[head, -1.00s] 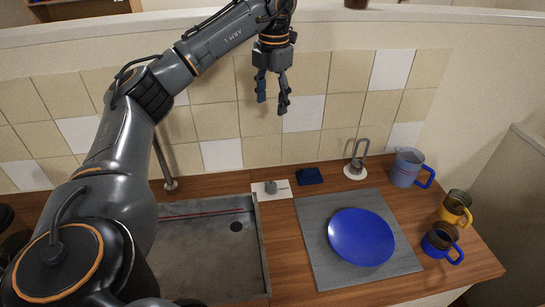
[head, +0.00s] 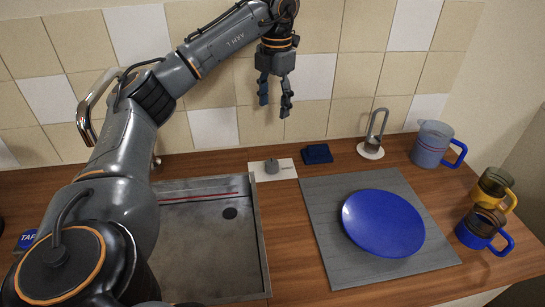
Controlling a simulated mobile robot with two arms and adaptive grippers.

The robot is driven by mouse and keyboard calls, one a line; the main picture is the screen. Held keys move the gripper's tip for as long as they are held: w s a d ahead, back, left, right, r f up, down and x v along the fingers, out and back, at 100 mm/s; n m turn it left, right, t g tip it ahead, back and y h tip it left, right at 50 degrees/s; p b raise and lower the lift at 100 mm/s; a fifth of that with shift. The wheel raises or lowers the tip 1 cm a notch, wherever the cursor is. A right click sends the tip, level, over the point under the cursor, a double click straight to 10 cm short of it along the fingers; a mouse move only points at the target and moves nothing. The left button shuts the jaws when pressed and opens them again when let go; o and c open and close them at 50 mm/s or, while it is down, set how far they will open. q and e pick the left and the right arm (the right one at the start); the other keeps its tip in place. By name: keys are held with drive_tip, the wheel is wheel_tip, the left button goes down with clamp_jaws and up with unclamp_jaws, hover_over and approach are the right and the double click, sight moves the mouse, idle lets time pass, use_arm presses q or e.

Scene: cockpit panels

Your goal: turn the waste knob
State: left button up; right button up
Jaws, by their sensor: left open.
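The waste knob (head: 271,166) is a small grey knob on a white plate (head: 288,169) with dark lettering too small to read for sure. It sits on the wooden counter at the back right corner of the sink. My left gripper (head: 275,109) hangs above and behind the knob in the picture, fingers pointing down, in front of the tiles. It is open and empty, apart from the knob. My right gripper is out of the frame.
The sink (head: 205,255) is at left, with a curved faucet (head: 88,115) partly behind my arm. Right of the knob are a dark blue block (head: 317,154), a grey loop handle on a white disc (head: 371,151), a blue plate (head: 383,224) on a grey board (head: 325,260), a jug (head: 432,145) and mugs (head: 482,229).

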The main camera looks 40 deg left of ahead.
use_arm(q)
drive_tip(key=b, duration=0.3)
hover_over(272, 162)
wheel_tip(272, 162, down, 4)
drive_tip(key=f, duration=0.1)
wheel_tip(272, 162, down, 14)
drive_tip(key=shift+r+p, duration=0.1)
drive_tip(key=shift+p, duration=0.25)
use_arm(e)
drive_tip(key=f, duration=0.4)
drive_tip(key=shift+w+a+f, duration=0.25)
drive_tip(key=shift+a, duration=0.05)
use_arm(q)
drive_tip(key=c, duration=1.2)
